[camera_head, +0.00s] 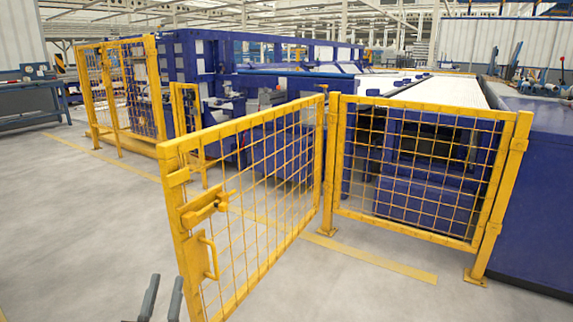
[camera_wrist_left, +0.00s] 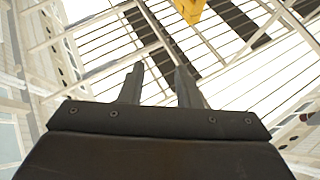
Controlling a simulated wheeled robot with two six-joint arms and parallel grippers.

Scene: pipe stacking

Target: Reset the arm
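My left gripper (camera_head: 163,288) shows at the bottom edge of the head view, in front of the yellow mesh gate (camera_head: 250,185). Its two dark fingers stand apart with nothing between them. In the left wrist view the same gripper (camera_wrist_left: 159,72) points up toward the ceiling beams, open and empty. The gate stands swung out toward me, with a latch and handle (camera_head: 208,255) on its near post. The left gripper is just left of that post and appears apart from it. My right gripper is not in view.
A fixed yellow fence panel (camera_head: 425,170) stands right of the gate, in front of a blue machine (camera_head: 290,150). Another yellow fence (camera_head: 118,90) stands further back left. Grey floor (camera_head: 75,220) is clear on the left. A yellow part (camera_wrist_left: 189,9) shows at the wrist view's top.

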